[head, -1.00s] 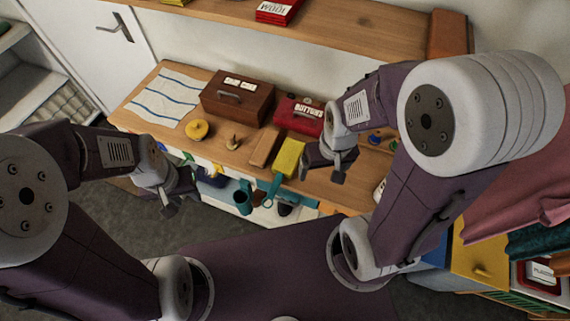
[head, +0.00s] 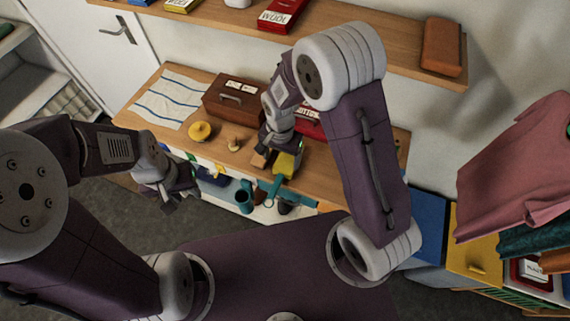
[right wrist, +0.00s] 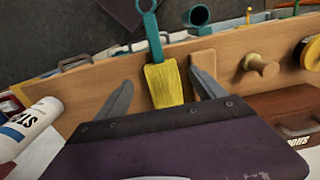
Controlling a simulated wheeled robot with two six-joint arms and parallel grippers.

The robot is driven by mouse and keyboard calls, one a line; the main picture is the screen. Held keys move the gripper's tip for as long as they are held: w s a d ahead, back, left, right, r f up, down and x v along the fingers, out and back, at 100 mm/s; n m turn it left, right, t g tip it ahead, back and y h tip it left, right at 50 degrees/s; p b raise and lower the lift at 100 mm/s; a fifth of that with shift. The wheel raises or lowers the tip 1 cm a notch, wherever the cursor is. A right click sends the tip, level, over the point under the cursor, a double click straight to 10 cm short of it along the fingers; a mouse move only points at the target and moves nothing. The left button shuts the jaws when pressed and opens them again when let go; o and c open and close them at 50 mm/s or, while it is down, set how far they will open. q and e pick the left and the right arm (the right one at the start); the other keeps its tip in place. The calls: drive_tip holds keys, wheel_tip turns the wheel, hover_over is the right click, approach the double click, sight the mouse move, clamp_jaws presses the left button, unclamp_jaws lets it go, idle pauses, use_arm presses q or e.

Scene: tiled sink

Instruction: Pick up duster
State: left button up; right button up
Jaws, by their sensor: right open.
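The duster has a yellow head (head: 288,166) and a teal handle (head: 273,191). It lies on the wooden counter, with its handle reaching over the front edge. In the right wrist view its yellow head (right wrist: 164,86) shows between my open fingers, and its handle (right wrist: 153,38) points away. My right gripper (head: 277,160) is open and empty, over the duster's head; I cannot tell how high above it is. The gripper partly hides the duster in the head view. My left gripper (head: 178,202) is in front of the counter, apart from the duster; its jaw opening is unclear.
A wooden block (right wrist: 203,62) lies close beside the duster, near one finger. A wooden knob (head: 234,144), yellow round tin (head: 200,132), brown box (head: 238,98) and red box (head: 311,128) stand on the counter. A shelf (head: 350,40) runs above. A teal cup (head: 244,198) hangs in front.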

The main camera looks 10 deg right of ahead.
sight(282, 171)
wheel_tip(282, 171, down, 4)
drive_tip(key=shift+d+r+p, duration=0.15)
drive_tip(key=shift+r+p, duration=0.05)
drive_tip(key=shift+p, duration=0.1)
drive_tip(key=shift+f, duration=0.15)
wheel_tip(282, 171, down, 4)
drive_tip(key=shift+s+f+p, duration=0.1)
drive_tip(key=shift+f+p, duration=0.1)
drive_tip(key=shift+p, duration=0.45)
drive_tip(key=shift+f, duration=0.4)
drive_tip(key=shift+r, duration=0.1)
drive_tip(key=c, duration=1.3)
